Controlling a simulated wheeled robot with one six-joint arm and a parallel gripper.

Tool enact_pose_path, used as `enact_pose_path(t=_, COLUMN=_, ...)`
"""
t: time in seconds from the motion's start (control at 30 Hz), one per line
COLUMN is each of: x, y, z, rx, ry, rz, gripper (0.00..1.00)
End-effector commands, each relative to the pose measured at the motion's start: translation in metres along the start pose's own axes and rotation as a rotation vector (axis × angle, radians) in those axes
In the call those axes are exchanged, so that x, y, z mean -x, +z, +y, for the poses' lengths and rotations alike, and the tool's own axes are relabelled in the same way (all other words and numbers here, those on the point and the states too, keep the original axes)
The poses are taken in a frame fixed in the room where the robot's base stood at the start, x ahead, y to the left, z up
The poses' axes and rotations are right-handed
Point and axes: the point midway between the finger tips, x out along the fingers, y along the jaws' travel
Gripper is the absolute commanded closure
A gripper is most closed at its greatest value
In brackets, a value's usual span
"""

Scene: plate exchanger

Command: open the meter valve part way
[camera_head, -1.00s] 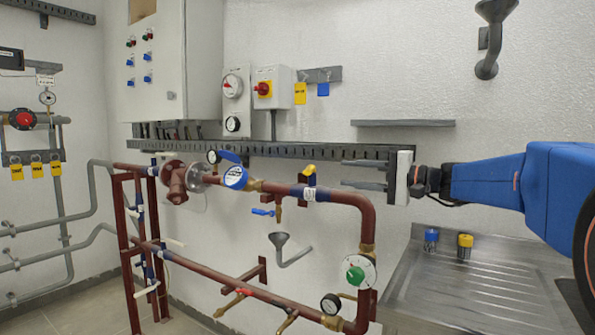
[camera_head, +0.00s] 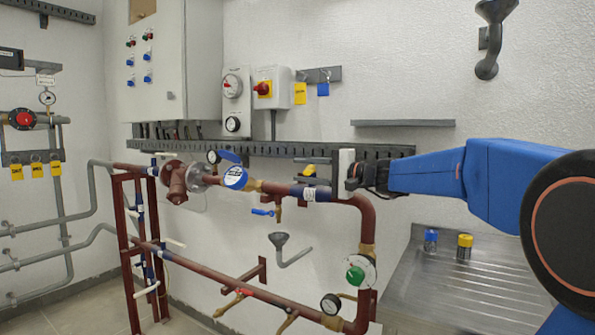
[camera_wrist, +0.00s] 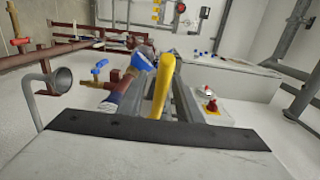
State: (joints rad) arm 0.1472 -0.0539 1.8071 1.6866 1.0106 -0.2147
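A valve with a yellow lever handle (camera_head: 309,170) sits on the upper red pipe, right of the round blue-faced meter (camera_head: 235,177). I take it as the meter valve, though no label is readable. My gripper (camera_head: 297,172) reaches in from the right, with its fingers pointing left. It is open, with one finger above the other in the head view, and the yellow handle shows between them. In the wrist view the yellow handle (camera_wrist: 165,85) stands up between the two grey fingers. I cannot tell whether either finger touches it. The valve body is partly hidden.
A small blue-handled tap (camera_head: 263,212) hangs below the upper pipe. A grey slotted rail (camera_head: 200,146) runs along the wall behind my gripper. A green-knobbed valve (camera_head: 355,274) and a gauge (camera_head: 331,304) are lower down. A steel drainboard (camera_head: 470,290) lies at the right.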

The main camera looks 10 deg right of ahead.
Motion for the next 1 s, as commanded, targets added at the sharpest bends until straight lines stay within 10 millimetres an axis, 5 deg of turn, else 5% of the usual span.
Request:
enact_pose_path(t=0.2, x=-0.019, y=0.000, z=0.000, rx=0.001, ry=0.000, rz=-0.001, gripper=0.68)
enact_pose_path(t=0.53, x=-0.022, y=0.000, z=0.000, rx=0.001, ry=0.000, rz=0.001, gripper=0.68)
enact_pose_path(t=0.7, x=-0.022, y=0.000, z=0.000, rx=0.001, ry=0.000, rz=0.001, gripper=1.00)
enact_pose_path(t=1.0, x=-0.019, y=-0.001, z=0.000, rx=0.001, ry=-0.001, rz=-0.033, gripper=1.00)
